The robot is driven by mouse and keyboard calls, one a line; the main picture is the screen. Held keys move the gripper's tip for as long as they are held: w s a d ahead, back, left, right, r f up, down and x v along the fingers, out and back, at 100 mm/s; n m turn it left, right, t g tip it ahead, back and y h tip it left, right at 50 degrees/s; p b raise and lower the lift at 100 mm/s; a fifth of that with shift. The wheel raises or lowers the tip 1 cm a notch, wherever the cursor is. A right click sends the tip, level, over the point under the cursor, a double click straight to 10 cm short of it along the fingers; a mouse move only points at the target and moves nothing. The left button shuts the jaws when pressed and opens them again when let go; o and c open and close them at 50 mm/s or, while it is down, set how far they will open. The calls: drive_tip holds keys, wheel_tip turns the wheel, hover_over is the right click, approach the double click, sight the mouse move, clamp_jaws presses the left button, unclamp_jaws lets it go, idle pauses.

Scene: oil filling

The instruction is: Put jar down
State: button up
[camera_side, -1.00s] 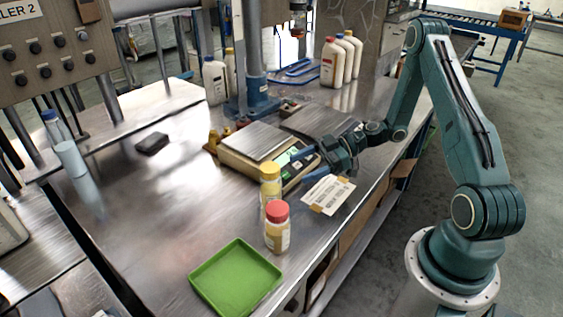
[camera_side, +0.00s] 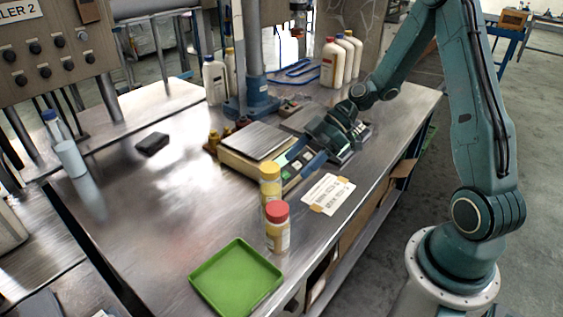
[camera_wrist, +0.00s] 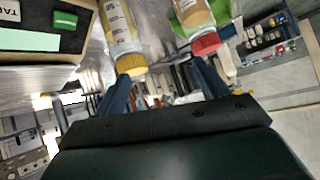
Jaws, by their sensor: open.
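A jar with a yellow cap (camera_side: 270,184) stands upright on the metal table, in front of the scale. A jar with a red cap (camera_side: 278,230) stands upright just nearer the camera and partly covers it. My gripper (camera_side: 302,172) is behind the jars, over the right side of the scale, open and apart from both. In the wrist view, the yellow-capped jar (camera_wrist: 121,30) and the red-capped jar (camera_wrist: 195,18) appear upside down beyond my open, empty fingers (camera_wrist: 162,86). I cannot tell which jar the task means.
An empty green tray (camera_side: 236,279) lies at the table's front. The scale (camera_side: 240,163) is left of my gripper, and a white label card (camera_side: 328,194) lies right of the jars. White bottles (camera_side: 341,62) stand at the back. The table's left middle is mostly clear.

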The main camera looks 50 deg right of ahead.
drive_tip(key=s+a+r+m+t+h, duration=0.1)
drive_tip(key=s+a+r+m+h, duration=0.1)
drive_tip(key=s+r+m+h, duration=0.7)
drive_tip(key=s+r+m, duration=0.2)
drive_tip(key=s+r, duration=0.6)
drive_tip(key=s, duration=0.2)
drive_tip(key=shift+s+a+r+t+h, duration=0.2)
drive_tip(key=shift+s+a+t+h, duration=0.1)
drive_tip(key=shift+s+a, duration=0.1)
